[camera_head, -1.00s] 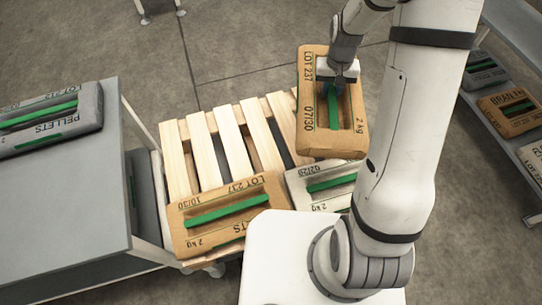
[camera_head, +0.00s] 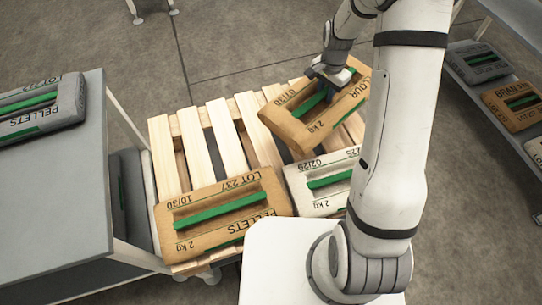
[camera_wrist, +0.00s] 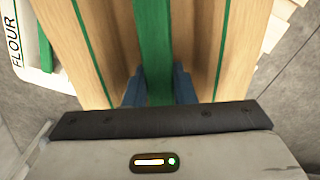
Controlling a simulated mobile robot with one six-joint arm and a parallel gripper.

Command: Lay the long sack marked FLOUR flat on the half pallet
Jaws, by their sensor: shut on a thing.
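My gripper (camera_head: 328,88) is shut on the green strap of a brown sack (camera_head: 345,103), whose visible print reads LOUR, 07/30 and 2 kg. The sack is held diagonally over the back right of the half pallet (camera_head: 197,150); I cannot tell its height above the slats. In the wrist view my blue fingers (camera_wrist: 160,88) grip the green strap, with the brown sack (camera_wrist: 100,45) on both sides. A brown PELLETS sack (camera_head: 195,242) lies on the pallet's front left. A white sack (camera_head: 310,203) lies at its front right, partly hidden by my arm.
A grey table (camera_head: 60,205) stands left with a grey PELLETS sack (camera_head: 50,120) on it. A shelf rack (camera_head: 490,105) at right holds several sacks, including a brown one marked BRAN (camera_head: 515,105). The pallet's back left slats are bare. A white FLOUR sack (camera_wrist: 30,45) shows in the wrist view.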

